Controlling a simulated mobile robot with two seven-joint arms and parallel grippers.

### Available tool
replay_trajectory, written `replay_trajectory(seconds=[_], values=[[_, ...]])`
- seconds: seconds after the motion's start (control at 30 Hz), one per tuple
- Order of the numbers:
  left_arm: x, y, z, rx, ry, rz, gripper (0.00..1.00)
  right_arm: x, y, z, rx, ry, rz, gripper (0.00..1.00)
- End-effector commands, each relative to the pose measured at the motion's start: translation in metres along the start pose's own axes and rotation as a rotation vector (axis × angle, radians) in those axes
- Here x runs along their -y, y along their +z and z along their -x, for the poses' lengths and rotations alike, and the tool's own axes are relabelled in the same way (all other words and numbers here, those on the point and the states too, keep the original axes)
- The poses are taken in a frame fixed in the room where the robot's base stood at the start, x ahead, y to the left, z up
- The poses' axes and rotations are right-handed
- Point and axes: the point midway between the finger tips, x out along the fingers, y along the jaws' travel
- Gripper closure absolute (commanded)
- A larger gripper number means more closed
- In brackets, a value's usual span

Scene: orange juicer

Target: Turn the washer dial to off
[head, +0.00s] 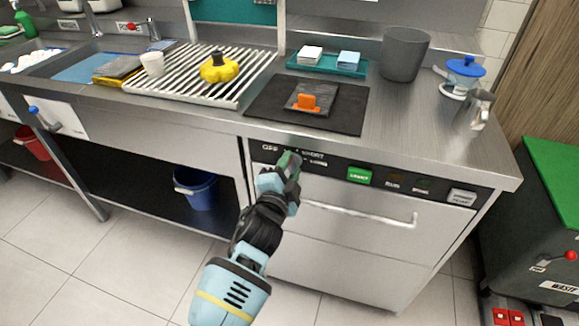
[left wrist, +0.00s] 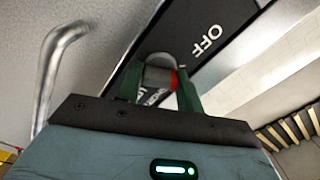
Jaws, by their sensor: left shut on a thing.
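The washer (head: 345,255) is a steel under-counter machine with a black control strip (head: 410,183) along its top front edge. My left gripper (head: 289,162) is at the left part of this strip, by the printed labels. In the left wrist view its two green fingers (left wrist: 160,92) are shut on the round grey dial (left wrist: 158,66), one on each side. A red mark shows on the dial's right side. The OFF label (left wrist: 207,40) is on the strip, up and right of the dial, apart from the red mark. The fingers hide much of the dial. My right gripper is not in view.
A green button (head: 359,176) and a grey button (head: 462,197) sit farther right on the strip. The door handle (head: 360,214) sticks out below, right of my gripper. A blue bucket (head: 196,190) stands on the shelf at left. The floor in front is clear.

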Motion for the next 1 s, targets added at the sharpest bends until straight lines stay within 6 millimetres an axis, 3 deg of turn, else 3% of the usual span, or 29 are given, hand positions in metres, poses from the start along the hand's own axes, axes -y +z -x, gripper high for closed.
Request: replay_trajectory(seconds=[0.43, 1.0], values=[[0.0004, -0.0019, 0.0, -0.003, 0.001, 0.283, 0.86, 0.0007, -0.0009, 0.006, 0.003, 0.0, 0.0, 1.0], [0.0007, -0.0021, -0.0002, -0.003, 0.0, 0.35, 0.86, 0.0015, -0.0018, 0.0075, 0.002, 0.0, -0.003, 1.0]])
